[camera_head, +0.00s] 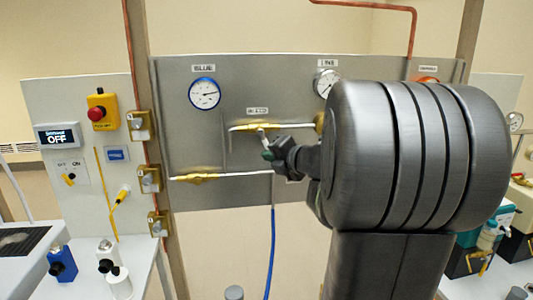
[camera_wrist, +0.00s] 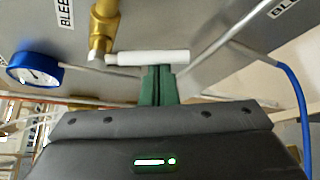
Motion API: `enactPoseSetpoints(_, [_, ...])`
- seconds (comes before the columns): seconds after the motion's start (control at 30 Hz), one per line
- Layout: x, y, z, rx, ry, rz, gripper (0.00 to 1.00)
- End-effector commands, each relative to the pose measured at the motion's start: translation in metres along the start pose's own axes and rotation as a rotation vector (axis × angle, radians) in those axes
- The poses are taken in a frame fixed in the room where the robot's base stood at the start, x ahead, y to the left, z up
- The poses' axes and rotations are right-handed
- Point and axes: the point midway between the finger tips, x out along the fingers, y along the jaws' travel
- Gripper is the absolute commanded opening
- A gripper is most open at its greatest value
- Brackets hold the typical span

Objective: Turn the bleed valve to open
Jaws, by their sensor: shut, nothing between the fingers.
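The bleed valve is a brass fitting (camera_head: 242,127) on the grey panel, under a small label that is too small to read here. In the wrist view its brass body (camera_wrist: 103,28) stands at top left, with a white lever (camera_wrist: 150,57) pointing right across the picture. My gripper (camera_head: 267,153) is just below the valve in the head view. In the wrist view its green fingers (camera_wrist: 158,72) are shut together and empty. Their tips are at the lever's lower edge, touching or very close; I cannot tell which. My arm hides the panel's right part.
A blue-rimmed gauge (camera_head: 204,93) is up left of the valve. A second brass valve (camera_head: 195,178) is lower left, and a blue hose (camera_head: 271,245) hangs below. A second gauge (camera_head: 326,82) is beside my arm. A yellow emergency-stop box (camera_head: 102,108) is at far left.

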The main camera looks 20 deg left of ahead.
Motion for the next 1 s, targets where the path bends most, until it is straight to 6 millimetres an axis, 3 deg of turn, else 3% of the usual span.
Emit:
enactPoseSetpoints(0.8, [-0.024, 0.016, 0.041, -0.661, 0.0, -0.389, 0.0])
enactPoseSetpoints(1.0, [-0.027, 0.019, 0.047, -0.711, -0.001, -0.421, 0.0])
